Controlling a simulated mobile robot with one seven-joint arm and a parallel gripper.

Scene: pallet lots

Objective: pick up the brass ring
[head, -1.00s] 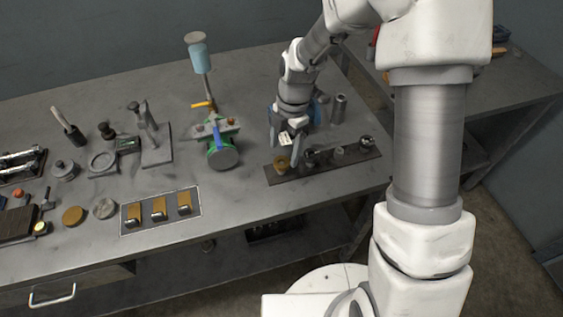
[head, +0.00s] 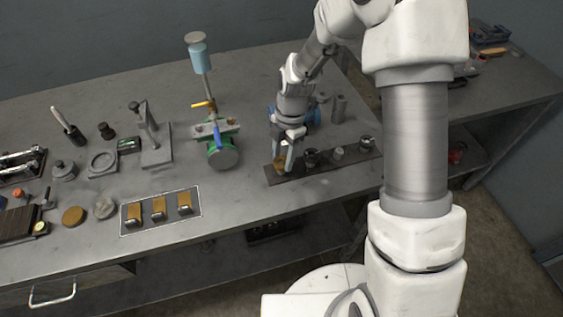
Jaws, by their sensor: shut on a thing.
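The brass ring (head: 279,166) is at the left end of a dark strip (head: 318,168) near the front right of the workbench. My gripper (head: 282,160) points down over that end of the strip. Its fingers are shut on the ring, one finger in front and partly hiding it. The ring is still at the strip's level; I cannot tell whether it touches the strip.
Several dark and metal pieces, such as a black one (head: 311,157), stand along the strip to the right. A green valve-like device (head: 222,150) stands to the left. A tray (head: 160,211) holds brass-coloured blocks. Bare bench lies between tray and strip.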

